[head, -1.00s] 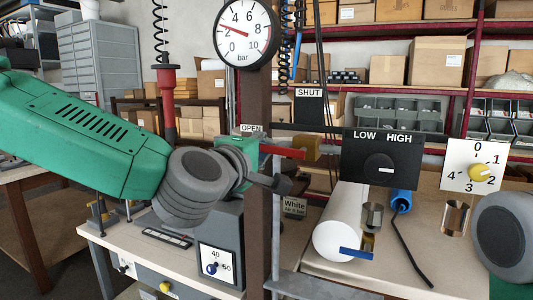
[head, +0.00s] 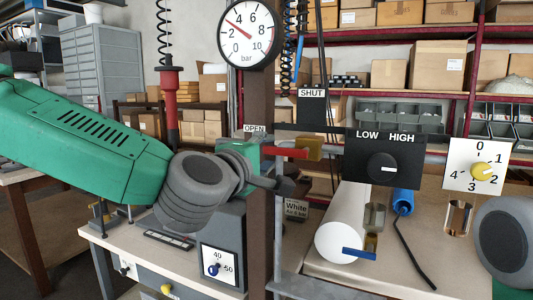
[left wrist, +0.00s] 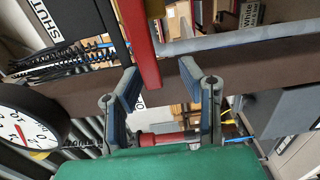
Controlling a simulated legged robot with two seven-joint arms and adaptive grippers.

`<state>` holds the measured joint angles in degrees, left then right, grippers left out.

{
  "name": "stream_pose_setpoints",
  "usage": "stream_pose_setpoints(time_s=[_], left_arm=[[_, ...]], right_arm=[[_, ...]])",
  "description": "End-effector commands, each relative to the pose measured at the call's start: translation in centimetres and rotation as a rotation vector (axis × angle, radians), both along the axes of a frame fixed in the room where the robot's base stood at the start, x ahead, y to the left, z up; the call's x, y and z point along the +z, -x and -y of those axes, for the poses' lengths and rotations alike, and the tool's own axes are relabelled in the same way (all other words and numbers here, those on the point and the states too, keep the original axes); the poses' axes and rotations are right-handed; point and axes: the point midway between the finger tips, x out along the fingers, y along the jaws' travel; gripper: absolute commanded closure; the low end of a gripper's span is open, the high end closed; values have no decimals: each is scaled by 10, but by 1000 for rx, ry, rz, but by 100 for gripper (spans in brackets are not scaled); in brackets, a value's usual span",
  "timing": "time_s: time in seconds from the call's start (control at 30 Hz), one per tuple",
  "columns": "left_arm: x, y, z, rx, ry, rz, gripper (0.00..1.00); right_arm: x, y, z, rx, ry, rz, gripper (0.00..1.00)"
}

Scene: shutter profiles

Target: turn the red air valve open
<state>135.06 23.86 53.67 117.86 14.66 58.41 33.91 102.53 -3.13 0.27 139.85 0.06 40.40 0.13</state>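The red air valve lever (head: 288,152) lies nearly level from its brass body (head: 312,148), and its free end points left to the OPEN label (head: 255,128). The SHUT label (head: 311,93) is above the body. My left gripper (head: 285,186) is just below the lever in the head view, partly hidden by my own wrist. In the left wrist view my left gripper (left wrist: 160,78) is open, and the end of the red lever (left wrist: 141,45) shows between its fingertips, with gaps on both sides. My right gripper is not in view.
The round gauge (head: 249,33) reads between 2 and 4 bar. A brown post (head: 259,110) stands behind my left gripper. The LOW HIGH switch panel (head: 384,158) and a numbered dial (head: 478,166) are to the right. A white roll (head: 340,235) lies on the bench.

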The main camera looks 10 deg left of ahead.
Motion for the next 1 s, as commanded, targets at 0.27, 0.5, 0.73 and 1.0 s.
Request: stream_pose_setpoints(time_s=[0.27,0.5,0.73,1.0], left_arm=[[3,9,-4,0,2,5,66],[2,55,-19,0,2,3,66],[1,95,-33,1,2,2,66],[0,113,-39,1,1,1,66]], right_arm=[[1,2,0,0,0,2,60],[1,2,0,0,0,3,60],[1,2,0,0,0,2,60],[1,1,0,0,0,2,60]])
